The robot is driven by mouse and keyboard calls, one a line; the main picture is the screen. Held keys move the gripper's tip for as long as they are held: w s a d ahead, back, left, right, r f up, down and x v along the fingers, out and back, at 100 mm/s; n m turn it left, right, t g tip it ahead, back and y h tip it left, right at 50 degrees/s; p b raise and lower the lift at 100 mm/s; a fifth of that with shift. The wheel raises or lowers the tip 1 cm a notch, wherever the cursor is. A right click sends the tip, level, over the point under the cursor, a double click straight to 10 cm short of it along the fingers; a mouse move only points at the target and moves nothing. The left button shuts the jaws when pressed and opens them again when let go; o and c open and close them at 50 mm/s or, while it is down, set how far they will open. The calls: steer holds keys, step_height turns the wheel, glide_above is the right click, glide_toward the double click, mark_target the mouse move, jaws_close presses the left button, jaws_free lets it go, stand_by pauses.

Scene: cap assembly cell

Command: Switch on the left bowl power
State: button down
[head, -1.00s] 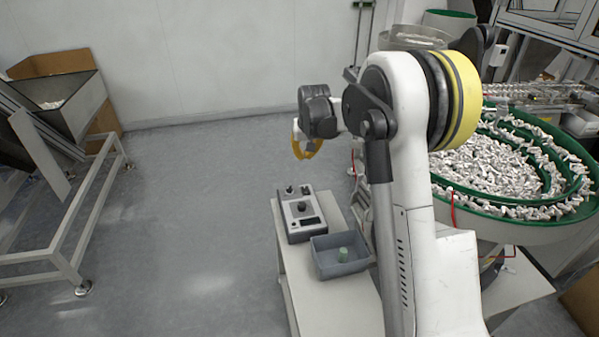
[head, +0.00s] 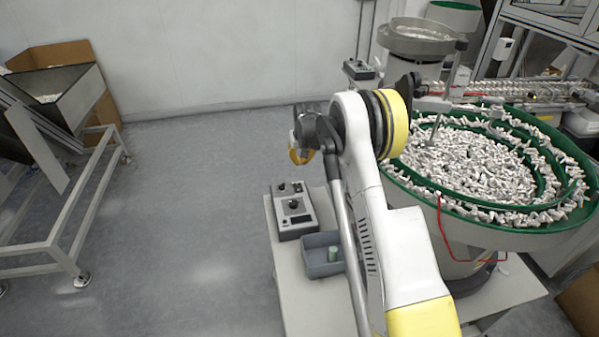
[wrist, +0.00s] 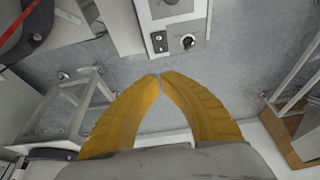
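A grey control box (head: 293,214) with dark knobs lies on a pale stand, left of my arm in the head view. The wrist view shows a control box (wrist: 172,24) at top centre, with a black knob (wrist: 188,42) and a small dark switch (wrist: 158,41). My gripper (head: 299,156) hangs in the air above and beyond the control box in the head view. In the wrist view its yellow fingers (wrist: 160,77) meet at the tips, with nothing between them. The tips appear just below the box, apart from it. Switch position is too small to tell.
A large green-rimmed bowl (head: 462,220) full of white parts stands at right. A grey bin (head: 320,262) with a green piece sits beside the control box. A second control box (head: 358,69) is near a smaller bowl (head: 416,38) behind.

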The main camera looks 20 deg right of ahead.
mark_target(299, 183)
steer(key=b+x, duration=0.2)
steer(key=x, duration=0.3)
steer(key=b+x, duration=0.2)
steer(key=x, duration=0.4)
steer(key=shift+s+f, duration=0.15)
steer(key=shift+f, duration=0.2)
steer(key=shift+f+b, duration=0.6)
steer(key=shift+f, duration=0.2)
steer(key=shift+b+x, duration=0.35)
steer(key=shift+x, duration=0.4)
steer(key=shift+r, duration=0.2)
steer(key=shift+r+p, duration=0.4)
steer(key=shift+r, duration=0.35)
